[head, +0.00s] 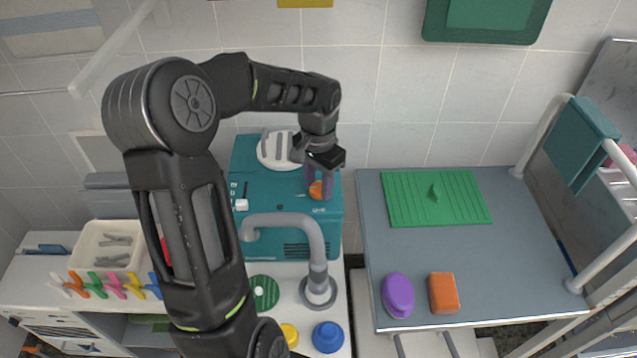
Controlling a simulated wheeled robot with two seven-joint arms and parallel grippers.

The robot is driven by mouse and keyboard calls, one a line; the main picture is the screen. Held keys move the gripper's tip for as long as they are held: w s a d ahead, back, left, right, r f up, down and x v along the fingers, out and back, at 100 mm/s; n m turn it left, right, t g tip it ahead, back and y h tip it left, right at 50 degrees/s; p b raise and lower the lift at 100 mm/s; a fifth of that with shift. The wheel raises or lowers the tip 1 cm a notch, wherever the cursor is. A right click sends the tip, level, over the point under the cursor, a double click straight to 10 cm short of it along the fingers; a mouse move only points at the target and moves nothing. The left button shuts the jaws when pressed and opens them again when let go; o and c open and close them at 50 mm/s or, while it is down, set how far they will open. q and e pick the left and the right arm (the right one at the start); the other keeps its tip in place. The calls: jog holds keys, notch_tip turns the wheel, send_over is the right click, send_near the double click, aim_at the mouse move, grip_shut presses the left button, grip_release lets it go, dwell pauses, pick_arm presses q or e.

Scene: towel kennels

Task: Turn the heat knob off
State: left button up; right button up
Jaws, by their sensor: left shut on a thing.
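A teal machine (262,181) stands against the tiled wall. On its top right is a small orange knob (316,190), which I take for the heat knob. My left gripper (318,182) reaches down from above, its fingers on either side of the orange knob and shut on it. The fingers hide part of the knob, so its exact angle is hard to tell. My right gripper is not in view.
A grey table (470,265) with a green mat (432,198) stands right. A white bin (107,247) is left.

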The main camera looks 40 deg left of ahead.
pick_arm(q)
grip_shut()
jog(key=shift+n, duration=0.3)
jog(key=n+b, duration=0.2)
jog(key=n, duration=0.1)
jog(key=n+b, duration=0.1)
jog(key=n, duration=0.3)
jog(key=shift+n, duration=0.4)
jog(key=n+b, duration=0.1)
jog(key=n, duration=0.8)
jog(key=shift+n, duration=0.4)
